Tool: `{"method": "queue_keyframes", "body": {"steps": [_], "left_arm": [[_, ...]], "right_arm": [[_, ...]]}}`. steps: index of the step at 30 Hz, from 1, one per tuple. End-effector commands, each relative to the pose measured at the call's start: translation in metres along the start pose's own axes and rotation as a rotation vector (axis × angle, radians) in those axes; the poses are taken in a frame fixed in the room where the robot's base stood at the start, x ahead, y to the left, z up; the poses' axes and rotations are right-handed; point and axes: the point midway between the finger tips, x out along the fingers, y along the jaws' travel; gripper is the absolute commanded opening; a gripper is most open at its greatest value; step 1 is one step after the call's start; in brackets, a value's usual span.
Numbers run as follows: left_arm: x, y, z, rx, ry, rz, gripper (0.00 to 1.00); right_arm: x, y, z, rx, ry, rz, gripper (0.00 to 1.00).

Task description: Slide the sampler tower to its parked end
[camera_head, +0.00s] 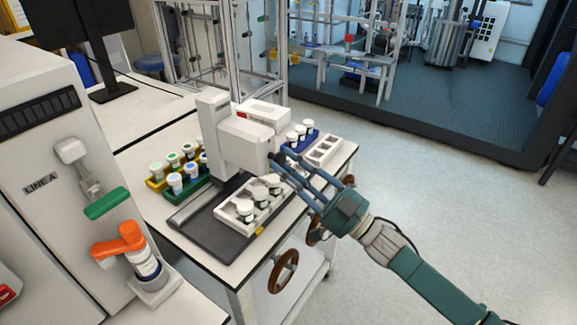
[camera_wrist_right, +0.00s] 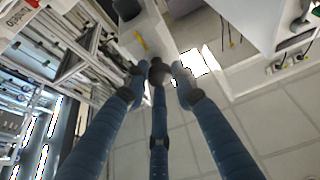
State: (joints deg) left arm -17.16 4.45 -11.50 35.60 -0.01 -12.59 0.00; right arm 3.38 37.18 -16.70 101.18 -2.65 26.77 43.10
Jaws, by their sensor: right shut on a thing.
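The white sampler tower (camera_head: 244,145) stands on a dark grey track (camera_head: 200,222) on the table, towards the track's far part. It is an upright column with a boxy head. My right gripper (camera_head: 282,163) has its blue fingers closed at the right face of the tower's head. In the right wrist view the three fingers (camera_wrist_right: 158,80) meet around a small dark knob (camera_wrist_right: 157,66) in front of the white tower (camera_wrist_right: 140,35). The fingertips hide most of the knob. My left gripper is in neither view.
A blue rack (camera_head: 302,142) and a white rack (camera_head: 324,150) stand behind. The LINE A cabinet (camera_head: 45,190) is at left; open floor lies right.

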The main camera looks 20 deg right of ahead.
Motion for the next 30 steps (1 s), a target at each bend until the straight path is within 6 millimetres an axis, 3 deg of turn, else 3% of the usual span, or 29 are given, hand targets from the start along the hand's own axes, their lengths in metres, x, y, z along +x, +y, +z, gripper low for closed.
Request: {"method": "queue_keyframes", "body": {"steps": [8,21,30], "left_arm": [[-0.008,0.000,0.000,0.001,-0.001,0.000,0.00],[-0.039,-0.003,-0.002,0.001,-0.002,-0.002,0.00],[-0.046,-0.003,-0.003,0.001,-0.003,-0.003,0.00]], "right_arm": [[0.000,-0.015,0.000,0.005,-0.003,0.000,0.00],[0.000,-0.115,0.000,0.008,-0.006,0.000,0.00],[-0.001,-0.152,0.002,0.003,-0.007,0.000,0.00]]}}
